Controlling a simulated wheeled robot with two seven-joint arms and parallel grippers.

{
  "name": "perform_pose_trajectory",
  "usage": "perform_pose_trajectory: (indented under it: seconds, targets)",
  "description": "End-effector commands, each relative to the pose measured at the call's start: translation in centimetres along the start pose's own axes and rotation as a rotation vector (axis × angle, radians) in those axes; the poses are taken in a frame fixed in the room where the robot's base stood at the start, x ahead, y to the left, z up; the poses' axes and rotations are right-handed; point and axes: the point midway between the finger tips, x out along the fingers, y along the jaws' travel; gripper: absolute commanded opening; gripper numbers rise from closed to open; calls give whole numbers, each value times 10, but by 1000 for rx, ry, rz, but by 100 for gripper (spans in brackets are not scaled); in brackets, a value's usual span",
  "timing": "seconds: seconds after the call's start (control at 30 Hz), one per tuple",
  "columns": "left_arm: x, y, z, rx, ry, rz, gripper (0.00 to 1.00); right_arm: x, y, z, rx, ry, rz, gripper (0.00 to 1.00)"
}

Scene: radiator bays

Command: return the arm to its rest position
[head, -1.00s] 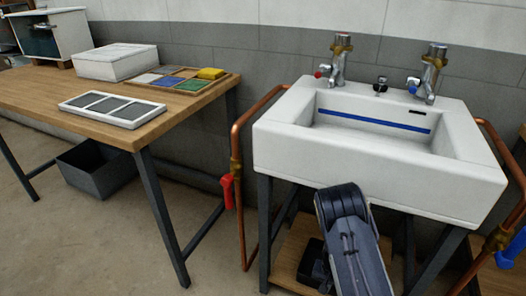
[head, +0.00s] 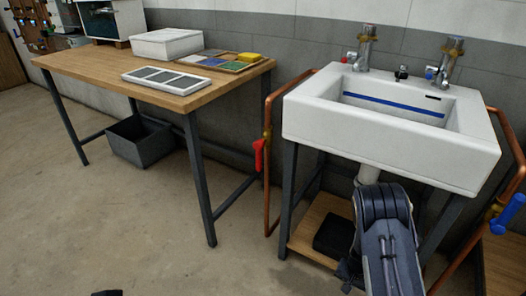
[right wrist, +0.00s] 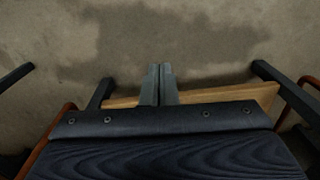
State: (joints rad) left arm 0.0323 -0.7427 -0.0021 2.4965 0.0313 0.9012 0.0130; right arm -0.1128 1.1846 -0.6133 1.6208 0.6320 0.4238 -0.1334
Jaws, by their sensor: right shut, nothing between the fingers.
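My right arm (head: 387,245) rises from the bottom edge of the head view, in front of the sink's underside. Its upper part is a dark rounded joint. The fingers of my right gripper do not show clearly there. In the right wrist view my right gripper (right wrist: 158,72) is shut, its two grey fingers side by side and empty, with the bare floor and a wooden shelf (right wrist: 235,97) beyond them.
A white sink (head: 390,148) with two taps stands at right, copper pipes (head: 267,190) beside it. A wooden workbench (head: 100,67) stands at left, bearing a white box (head: 167,45) and a tray of coloured pads (head: 232,66). A grey bin (head: 140,145) is under it. The floor between is free.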

Motion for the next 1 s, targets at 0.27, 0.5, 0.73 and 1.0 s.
perform_pose_trajectory:
  seconds: [0.27,0.5,0.73,1.0]
  targets:
    - [0,0,0,0,0,0,36,-43,-9,2,21,-12,-80,0]
    - [0,0,0,0,0,0,36,-107,-19,11,25,-19,-197,0]
    - [0,0,0,0,0,0,36,-211,-24,43,-21,-6,-372,0]
    - [0,0,0,0,0,0,36,-324,-4,120,-178,82,-523,0]
